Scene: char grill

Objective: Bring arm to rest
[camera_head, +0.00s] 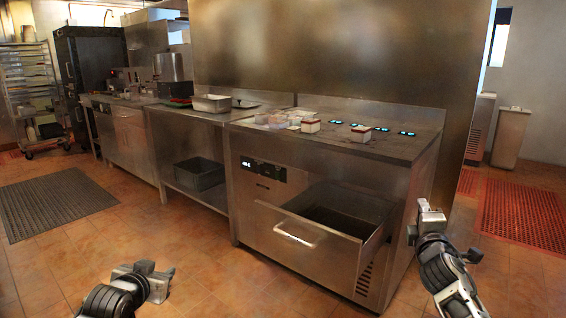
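My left gripper (160,280) is low at the lower left, over the tiled floor and apart from the counters. It looks empty, but I cannot make out the gap between its fingers. My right gripper (428,215) is raised at the right, in front of the grill counter's right end. It shows edge-on, holding nothing that I can see, and its finger gap is not clear. An open drawer (318,240) with a bar handle juts from the grill counter (395,150), between the two grippers.
Small boxes and containers (310,126) stand on the grill counter. A metal pan (212,103) is on the counter to its left, with a dark bin (199,174) on the shelf below. A dark mat (50,203) and a red mat (522,212) lie on the floor. Open floor lies front left.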

